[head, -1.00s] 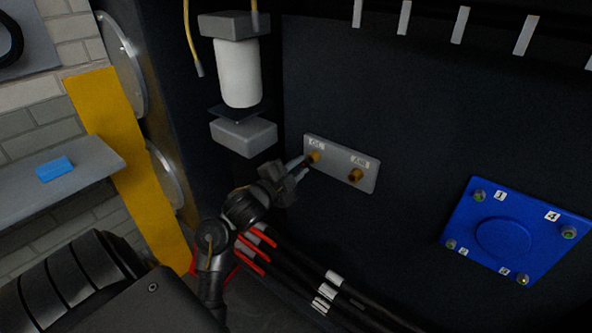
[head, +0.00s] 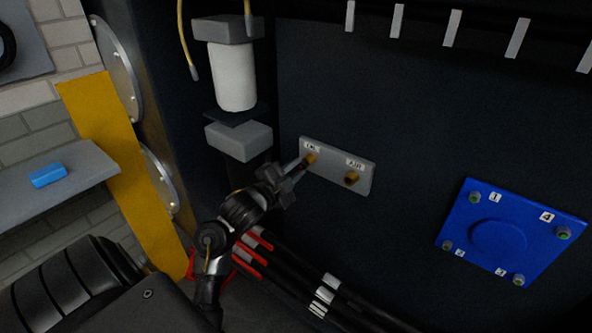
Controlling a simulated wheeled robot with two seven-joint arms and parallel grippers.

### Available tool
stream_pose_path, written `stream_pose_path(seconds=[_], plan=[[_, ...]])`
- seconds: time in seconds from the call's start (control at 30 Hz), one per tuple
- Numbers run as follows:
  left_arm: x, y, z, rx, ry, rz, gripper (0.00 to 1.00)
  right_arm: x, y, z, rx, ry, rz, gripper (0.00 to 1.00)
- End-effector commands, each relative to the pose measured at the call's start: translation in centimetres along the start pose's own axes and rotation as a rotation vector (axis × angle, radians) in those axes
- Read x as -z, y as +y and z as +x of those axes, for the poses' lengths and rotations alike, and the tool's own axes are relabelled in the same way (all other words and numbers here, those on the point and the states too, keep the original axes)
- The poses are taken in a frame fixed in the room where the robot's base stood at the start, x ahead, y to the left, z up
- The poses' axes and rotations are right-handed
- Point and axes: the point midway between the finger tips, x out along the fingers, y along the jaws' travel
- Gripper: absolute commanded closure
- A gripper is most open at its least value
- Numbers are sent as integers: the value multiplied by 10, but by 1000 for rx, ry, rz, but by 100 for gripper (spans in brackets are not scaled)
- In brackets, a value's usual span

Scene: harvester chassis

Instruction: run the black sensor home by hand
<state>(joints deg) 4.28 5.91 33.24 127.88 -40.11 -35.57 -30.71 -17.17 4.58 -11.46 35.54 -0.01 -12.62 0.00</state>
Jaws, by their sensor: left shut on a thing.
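A grey plate (head: 337,180) on the dark chassis wall carries two brass ports under small white labels. The right label seems to read AIR; the left one is too small to read surely. My left gripper (head: 301,167) is at the left brass port (head: 311,159), its fingers pointing up and right at it. It is shut on a small dark piece, apparently the black sensor, mostly hidden between the fingers. I cannot tell how deep it sits in the port. The right brass port (head: 352,178) is clear of the gripper. My right gripper is not in view.
A white filter (head: 233,77) and a grey block (head: 239,141) are above and left of my gripper. Black cables with red ends (head: 257,252) run just below it. A blue cover (head: 506,229) with numbered bolts is at right. A shelf holds a blue block (head: 48,175).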

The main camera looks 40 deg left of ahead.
Motion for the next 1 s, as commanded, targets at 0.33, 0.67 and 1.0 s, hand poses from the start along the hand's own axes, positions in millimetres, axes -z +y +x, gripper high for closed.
stream_pose_path(seconds=[0.33,0.67,1.0], plan=[[-1,3,3,-8,-2,1,100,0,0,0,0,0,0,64],[-5,8,3,-3,1,315,100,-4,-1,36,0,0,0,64],[0,1,4,-4,0,505,100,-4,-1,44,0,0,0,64]])
